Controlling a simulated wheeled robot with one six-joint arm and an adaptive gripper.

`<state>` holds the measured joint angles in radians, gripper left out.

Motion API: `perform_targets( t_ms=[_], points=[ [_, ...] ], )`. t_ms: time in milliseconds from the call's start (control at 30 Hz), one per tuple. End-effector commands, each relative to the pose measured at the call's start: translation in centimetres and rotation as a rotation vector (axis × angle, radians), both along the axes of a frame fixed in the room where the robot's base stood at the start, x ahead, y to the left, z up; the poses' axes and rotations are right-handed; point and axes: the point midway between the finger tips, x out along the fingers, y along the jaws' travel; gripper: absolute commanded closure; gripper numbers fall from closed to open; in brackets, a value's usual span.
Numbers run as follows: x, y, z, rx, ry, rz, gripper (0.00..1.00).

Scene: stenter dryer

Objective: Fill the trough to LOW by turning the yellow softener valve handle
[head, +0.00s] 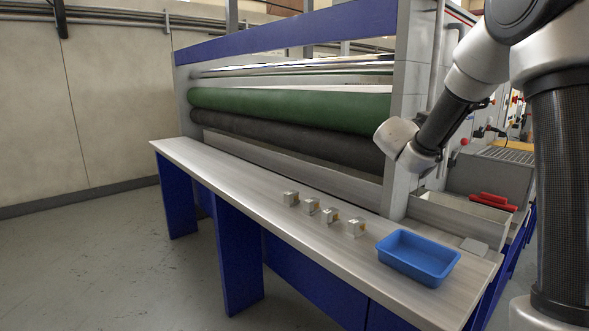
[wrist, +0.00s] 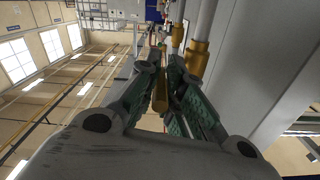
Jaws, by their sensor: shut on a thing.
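My gripper (wrist: 164,68) shows in the wrist view with its green-padded fingers closed around a yellow bar (wrist: 160,93), which looks like the softener valve handle. Vertical pipes with brass-coloured fittings (wrist: 197,54) stand just right of the fingertips. In the head view my gripper is hidden behind my wrist links, near the machine's right end panel, so the handle does not show there. A long grey metal trough (head: 290,163) runs below the green and dark rollers. Its inside and any level mark cannot be made out.
A pale bench (head: 240,183) runs along the machine front. It carries several small metal blocks (head: 330,217) and a blue tray (head: 418,258). A grey open box (head: 460,218) and a red object (head: 492,201) lie to the right. The floor at left is clear.

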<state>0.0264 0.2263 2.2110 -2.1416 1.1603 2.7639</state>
Motion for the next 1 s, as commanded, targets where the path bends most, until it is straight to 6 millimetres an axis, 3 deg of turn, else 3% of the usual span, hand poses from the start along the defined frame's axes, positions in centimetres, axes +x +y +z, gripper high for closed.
perform_targets(
  t_ms=[33, 67, 100, 200, 533, 1000],
  points=[
    [-0.1, 0.0, -0.5, 0.004, 0.01, 0.0, 1.0],
    [-0.1, 0.0, -0.5, 0.005, 0.01, 0.0, 0.86],
    [-0.1, 0.0, -0.5, 0.005, 0.01, 0.0, 0.78],
    [-0.1, 0.0, -0.4, 0.004, 0.01, 0.0, 0.66],
    [-0.2, 0.4, -0.2, 0.004, 0.007, 0.001, 0.66],
    [-3.9, 5.2, -0.2, 0.004, 0.006, 0.003, 0.66]
  ],
)
